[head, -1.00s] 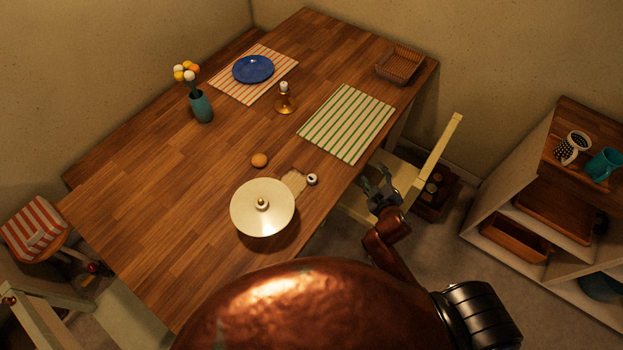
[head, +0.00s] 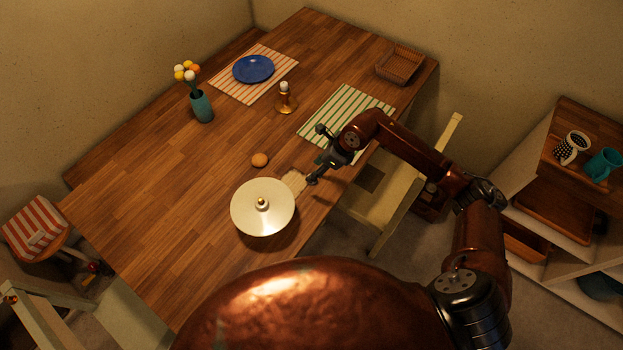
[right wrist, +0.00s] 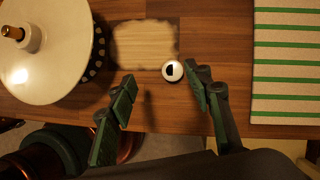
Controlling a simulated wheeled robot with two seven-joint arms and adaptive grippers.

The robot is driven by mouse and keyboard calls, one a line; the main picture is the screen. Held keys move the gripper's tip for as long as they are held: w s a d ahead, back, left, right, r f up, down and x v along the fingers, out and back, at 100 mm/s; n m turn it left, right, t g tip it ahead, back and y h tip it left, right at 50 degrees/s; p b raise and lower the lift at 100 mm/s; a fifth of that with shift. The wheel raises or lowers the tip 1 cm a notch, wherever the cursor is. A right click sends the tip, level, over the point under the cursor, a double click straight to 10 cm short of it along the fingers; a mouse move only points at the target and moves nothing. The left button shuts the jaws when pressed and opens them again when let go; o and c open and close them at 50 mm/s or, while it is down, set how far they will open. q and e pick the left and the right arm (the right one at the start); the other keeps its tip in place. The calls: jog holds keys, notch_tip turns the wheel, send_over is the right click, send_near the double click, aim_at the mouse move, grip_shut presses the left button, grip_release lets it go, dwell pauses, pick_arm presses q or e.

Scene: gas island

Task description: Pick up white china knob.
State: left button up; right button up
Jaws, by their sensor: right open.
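The white china knob (right wrist: 172,71) is a small round white piece with a dark mark on top. In the right wrist view it lies on the wooden table, just off the corner of a pale board. My right gripper (head: 318,156) is open above the table by the board. In the right wrist view the open fingers (right wrist: 163,77) point toward the knob, which shows near the right fingertip; I cannot tell if they touch. In the head view the knob is hidden behind my right gripper. My left gripper is not in view.
A large cream lid-like disc (head: 262,207) stands left of the pale board (head: 295,182). A chair (head: 385,200) stands at the table's right edge.

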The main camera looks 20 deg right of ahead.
jog(key=shift+h, duration=0.4)
jog(key=f, duration=0.2)
jog(key=w+f, duration=0.1)
jog(key=f, duration=0.4)
jog(key=shift+w+a+f, duration=0.2)
jog(key=shift+w+f, duration=0.2)
jog(key=c, duration=1.1)
